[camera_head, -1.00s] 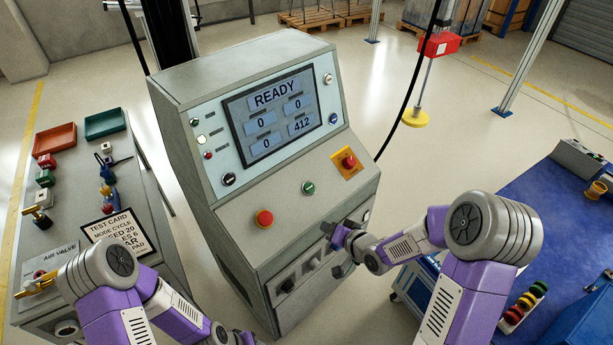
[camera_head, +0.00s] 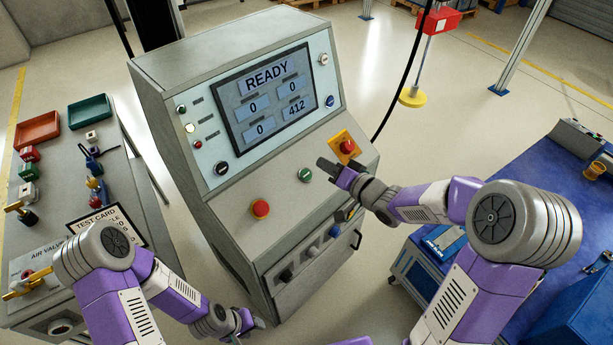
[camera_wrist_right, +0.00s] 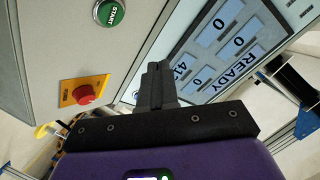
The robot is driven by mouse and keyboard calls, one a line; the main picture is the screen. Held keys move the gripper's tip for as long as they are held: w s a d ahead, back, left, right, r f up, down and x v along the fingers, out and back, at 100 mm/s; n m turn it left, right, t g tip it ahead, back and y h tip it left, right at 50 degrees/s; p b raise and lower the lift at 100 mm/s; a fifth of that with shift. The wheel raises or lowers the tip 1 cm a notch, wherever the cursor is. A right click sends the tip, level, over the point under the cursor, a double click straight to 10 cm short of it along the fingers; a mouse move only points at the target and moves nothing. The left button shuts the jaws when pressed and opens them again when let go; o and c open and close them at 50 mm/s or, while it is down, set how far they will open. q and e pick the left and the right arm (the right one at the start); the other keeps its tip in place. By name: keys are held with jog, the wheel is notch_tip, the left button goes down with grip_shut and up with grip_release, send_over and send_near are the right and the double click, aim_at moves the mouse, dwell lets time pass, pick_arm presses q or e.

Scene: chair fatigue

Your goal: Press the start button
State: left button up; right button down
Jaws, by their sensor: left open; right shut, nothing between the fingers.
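The green start button (camera_head: 305,175) sits on the sloped panel of the grey machine, between two red buttons. In the right wrist view, the green button (camera_wrist_right: 108,12) is at the top edge and reads "START". My right gripper (camera_head: 323,166) is shut and empty, its fingertips just above and right of the green button in the head view; contact cannot be made out. Its closed fingers (camera_wrist_right: 155,82) point at the panel in the wrist view, below and right of the button. My left gripper (camera_head: 252,324) is open, low in front of the machine.
The screen (camera_head: 271,95) reads "READY". A red button on a yellow plate (camera_head: 336,136) is close to my right gripper; another red button (camera_head: 261,208) is left of the green one. A grey bench (camera_head: 60,160) stands left, a blue-topped table (camera_head: 500,160) right.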

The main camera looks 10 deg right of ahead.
aim_at(306, 175)
jog(key=f+b, duration=0.1)
jog(key=w+a+f+b, duration=0.1)
jog(key=f, duration=0.1)
jog(key=w+f+b, duration=0.1)
jog(key=b, duration=0.1)
jog(key=shift+w+a+f, duration=0.2)
jog(key=shift+a+f, duration=0.05)
jog(key=shift+f, duration=0.15)
jog(key=shift+w+a+f+b, duration=0.35)
jog(key=shift+w+f+b, duration=0.3)
jog(key=shift+f, duration=0.15)
jog(key=shift+f, duration=0.1)
dwell(0.9)
jog(key=shift+w+a+f, duration=0.1)
jog(key=shift+w+f, duration=0.05)
jog(key=shift+f, duration=0.1)
jog(key=shift+w+a+f+b, duration=0.1)
jog(key=shift+w+f+b, duration=0.05)
jog(key=shift+f+b, duration=0.25)
dwell(0.6)
jog(key=shift+r, duration=0.15)
jog(key=shift+s+d+r+p, duration=0.2)
jog(key=shift+s+r+p, duration=0.2)
jog(key=shift+r+p, duration=0.2)
